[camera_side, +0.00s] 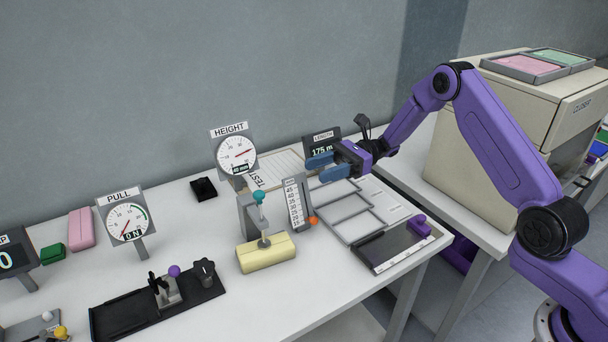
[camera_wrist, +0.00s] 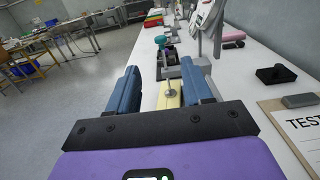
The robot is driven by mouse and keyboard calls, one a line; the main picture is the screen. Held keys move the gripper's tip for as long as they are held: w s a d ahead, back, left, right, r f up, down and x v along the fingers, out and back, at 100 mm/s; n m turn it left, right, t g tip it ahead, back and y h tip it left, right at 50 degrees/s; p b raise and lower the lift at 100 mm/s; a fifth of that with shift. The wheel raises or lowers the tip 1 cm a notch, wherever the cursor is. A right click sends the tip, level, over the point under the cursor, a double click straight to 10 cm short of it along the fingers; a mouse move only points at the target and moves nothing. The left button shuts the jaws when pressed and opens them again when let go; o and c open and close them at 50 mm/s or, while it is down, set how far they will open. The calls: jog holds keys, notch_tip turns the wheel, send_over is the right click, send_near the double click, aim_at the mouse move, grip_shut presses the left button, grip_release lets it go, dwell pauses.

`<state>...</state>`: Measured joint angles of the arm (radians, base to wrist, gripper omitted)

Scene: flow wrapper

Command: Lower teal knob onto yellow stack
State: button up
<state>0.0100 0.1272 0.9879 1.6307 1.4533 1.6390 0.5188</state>
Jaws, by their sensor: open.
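A teal knob (camera_side: 259,196) tops a thin upright rod on the height gauge's grey stand (camera_side: 248,214). A round metal foot (camera_side: 264,243) at the rod's lower end is at the top of the yellow stack (camera_side: 268,255); I cannot tell whether it touches. My gripper (camera_side: 320,167) is open and empty, up and to the right of the knob, with its blue fingers pointing left toward the gauge. In the wrist view, the teal knob (camera_wrist: 161,40) and the yellow stack (camera_wrist: 168,97) show between the open fingers (camera_wrist: 164,82), farther ahead.
A HEIGHT dial (camera_side: 236,154) stands behind the knob. An upright scale (camera_side: 293,203) with an orange knob (camera_side: 313,220) stands between the knob and my gripper's side. A grey divided tray (camera_side: 350,212) lies below my gripper. A black fixture (camera_side: 158,300) lies front left.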

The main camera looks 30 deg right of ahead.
jog(key=shift+d, duration=0.75)
jog(key=s+a+r+n+g+h, duration=0.1)
jog(key=s+a+n+g+h, duration=0.25)
jog(key=s+n+h, duration=0.55)
jog(key=s+a+r+n+g+h, duration=0.2)
jog(key=s+n+g, duration=0.25)
jog(key=s, duration=0.95)
jog(key=s+d+n+t+h, duration=0.6)
jog(key=s+d+n, duration=0.5)
jog(key=s+n, duration=0.3)
jog(key=shift+d+n+t+h, duration=0.3)
jog(key=shift+n+t+h, duration=0.1)
jog(key=shift+n, duration=0.05)
jog(key=shift+o, duration=0.2)
jog(key=shift+s+d+r+n+t, duration=0.15)
jog(key=shift+s+d+n+t, duration=0.5)
jog(key=shift+n, duration=0.45)
jog(key=shift+w+a, duration=0.1)
